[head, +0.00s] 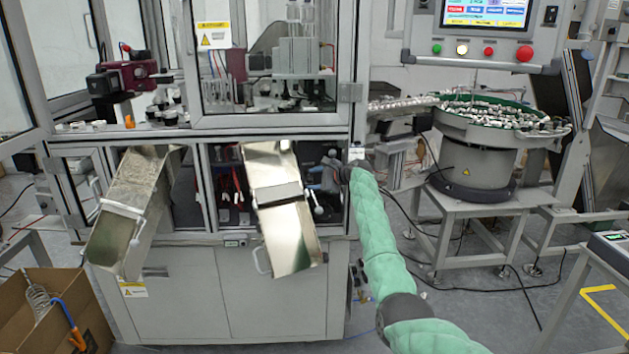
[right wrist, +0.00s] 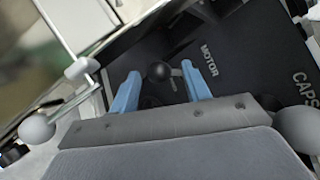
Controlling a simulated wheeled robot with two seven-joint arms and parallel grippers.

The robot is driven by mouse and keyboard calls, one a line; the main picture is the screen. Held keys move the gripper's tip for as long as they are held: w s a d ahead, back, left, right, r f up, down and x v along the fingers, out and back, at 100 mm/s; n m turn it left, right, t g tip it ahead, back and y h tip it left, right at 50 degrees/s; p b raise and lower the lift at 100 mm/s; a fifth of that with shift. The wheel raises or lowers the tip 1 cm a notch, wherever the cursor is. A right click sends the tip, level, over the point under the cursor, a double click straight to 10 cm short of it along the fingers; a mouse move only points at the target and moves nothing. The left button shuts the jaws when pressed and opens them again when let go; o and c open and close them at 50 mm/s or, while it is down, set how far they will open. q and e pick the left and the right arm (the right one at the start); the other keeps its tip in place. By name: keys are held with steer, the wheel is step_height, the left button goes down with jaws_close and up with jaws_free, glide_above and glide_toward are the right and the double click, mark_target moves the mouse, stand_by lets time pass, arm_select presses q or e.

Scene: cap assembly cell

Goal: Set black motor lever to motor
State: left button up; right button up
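The black motor lever (right wrist: 157,72) has a round black knob and shows in the right wrist view, in front of a dark panel. A white "MOTOR" label (right wrist: 209,59) is printed on the panel to its right. My right gripper (right wrist: 160,75) is open, with one blue finger on each side of the knob in the picture. A gap shows between the knob and each finger. In the head view my right gripper (head: 333,168) is at the opening in the machine's lower front. The lever cannot be made out there. My left gripper is not in view.
Two metal chutes (head: 127,215) (head: 290,237) slope out of the machine front, left of my right arm. A "CAPS" label (right wrist: 304,88) is on the same panel. A vibratory bowl feeder (head: 470,165) stands at right. A cardboard box (head: 30,320) is at lower left.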

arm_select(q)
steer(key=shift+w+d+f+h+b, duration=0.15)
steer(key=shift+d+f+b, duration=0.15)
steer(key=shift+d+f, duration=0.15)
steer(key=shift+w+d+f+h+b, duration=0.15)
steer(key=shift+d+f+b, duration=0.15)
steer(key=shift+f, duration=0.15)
arm_select(e)
steer(key=v, duration=0.7)
steer(key=shift+s+d, duration=0.25)
steer(key=shift+r, duration=0.1)
